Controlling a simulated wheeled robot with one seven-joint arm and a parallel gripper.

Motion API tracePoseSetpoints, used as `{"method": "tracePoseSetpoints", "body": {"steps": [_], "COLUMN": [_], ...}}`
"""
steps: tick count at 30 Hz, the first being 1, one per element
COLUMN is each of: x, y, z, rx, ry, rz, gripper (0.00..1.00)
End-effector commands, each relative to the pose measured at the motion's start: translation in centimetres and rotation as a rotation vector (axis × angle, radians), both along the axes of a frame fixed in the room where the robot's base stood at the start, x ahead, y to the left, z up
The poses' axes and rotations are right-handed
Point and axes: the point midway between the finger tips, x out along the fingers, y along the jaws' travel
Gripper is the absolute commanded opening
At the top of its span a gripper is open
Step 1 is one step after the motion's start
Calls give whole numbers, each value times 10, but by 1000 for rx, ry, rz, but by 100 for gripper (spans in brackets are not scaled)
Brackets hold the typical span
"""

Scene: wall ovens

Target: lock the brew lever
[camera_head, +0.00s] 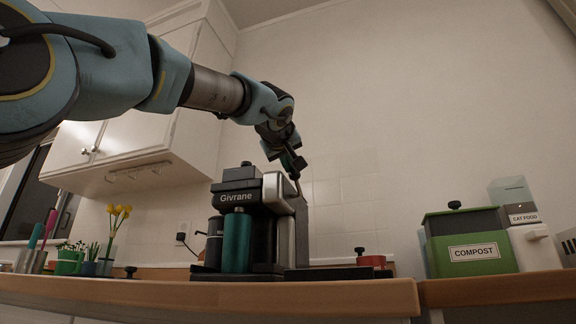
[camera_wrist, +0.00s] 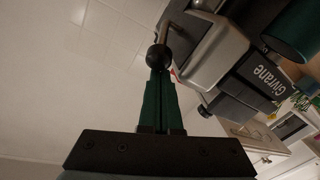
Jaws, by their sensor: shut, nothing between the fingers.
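The Givrane coffee machine (camera_head: 238,197) stands on the wooden counter, black with a silver head and a teal cylinder at its front. In the wrist view its silver head (camera_wrist: 213,52) and name panel are at the upper right. The brew lever (camera_wrist: 158,57) shows there as a thin metal rod ending in a dark ball knob. My gripper (camera_wrist: 160,78) is shut and empty, its green fingertips right at the knob; whether they touch it I cannot tell. In the head view my gripper (camera_head: 293,163) is above the right side of the machine, by the lever rod (camera_head: 298,186).
A green compost bin (camera_head: 466,243) and a white cat food container (camera_head: 535,246) stand to the right. A red pot (camera_head: 371,261) is beside the machine. Flowers (camera_head: 117,216) and cups are at the left. White cabinets (camera_head: 150,130) hang at upper left, near my arm.

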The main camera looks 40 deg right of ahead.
Motion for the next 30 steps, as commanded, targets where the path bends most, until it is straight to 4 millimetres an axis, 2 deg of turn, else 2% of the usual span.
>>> {"method": "tracePoseSetpoints", "body": {"steps": [5,13,16,22,30], "x": [3,26,7,-22,-42], "y": [0,-2,17,47,68], "z": [6,41,35,38,40], "rx": [0,0,-3,-2,0], "ry": [0,1,-1,-1,0], "rz": [1,2,-2,0,-1], "gripper": [0,0,0,0,0]}}
